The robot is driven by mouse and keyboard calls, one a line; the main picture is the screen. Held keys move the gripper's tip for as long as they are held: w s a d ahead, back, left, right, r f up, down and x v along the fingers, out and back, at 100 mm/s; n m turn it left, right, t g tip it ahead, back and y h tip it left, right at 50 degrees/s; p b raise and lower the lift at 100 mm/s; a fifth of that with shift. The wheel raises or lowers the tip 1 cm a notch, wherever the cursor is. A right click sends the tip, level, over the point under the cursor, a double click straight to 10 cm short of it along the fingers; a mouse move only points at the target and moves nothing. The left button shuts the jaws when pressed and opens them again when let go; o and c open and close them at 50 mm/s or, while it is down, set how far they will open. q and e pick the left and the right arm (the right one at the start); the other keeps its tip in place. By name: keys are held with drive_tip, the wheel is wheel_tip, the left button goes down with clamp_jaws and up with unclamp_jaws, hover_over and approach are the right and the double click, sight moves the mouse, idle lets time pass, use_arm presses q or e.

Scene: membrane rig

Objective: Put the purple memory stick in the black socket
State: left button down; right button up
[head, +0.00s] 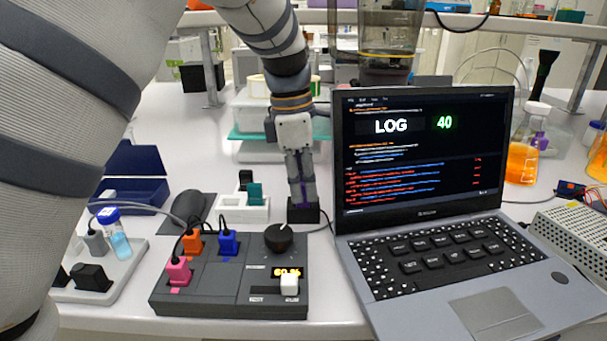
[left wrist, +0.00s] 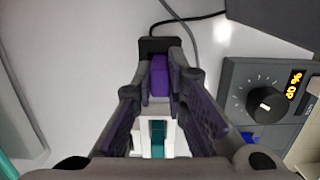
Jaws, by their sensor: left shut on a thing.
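My left gripper (head: 302,198) points down and is shut on the purple memory stick (left wrist: 160,78), which shows between the fingers in the left wrist view. The black socket (head: 304,213) stands on the table directly below the fingertips, between the control box and the laptop. In the left wrist view the stick's far end meets the black socket (left wrist: 153,45). The fingers hide most of the stick in the head view, so I cannot tell how deep it sits. My right gripper is not in view.
A control box (head: 205,289) with pink, orange and blue plugs and a dial (head: 279,237) stands in front. The open laptop (head: 432,225) is close on the right. A white holder (head: 243,209) with a teal piece is left of the socket. A cable runs from the socket.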

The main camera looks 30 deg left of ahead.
use_arm(q)
drive_tip(key=shift+f, duration=0.2)
idle(0.6)
drive_tip(key=c, duration=1.5)
unclamp_jaws()
drive_tip(key=shift+c, duration=0.2)
drive_tip(key=shift+r, duration=0.1)
wheel_tip(320, 180, up, 12)
drive_tip(key=a, duration=0.1)
drive_tip(key=shift+s+a, duration=0.15)
drive_tip(key=shift+s, duration=0.2)
drive_tip(key=shift+f, duration=0.2)
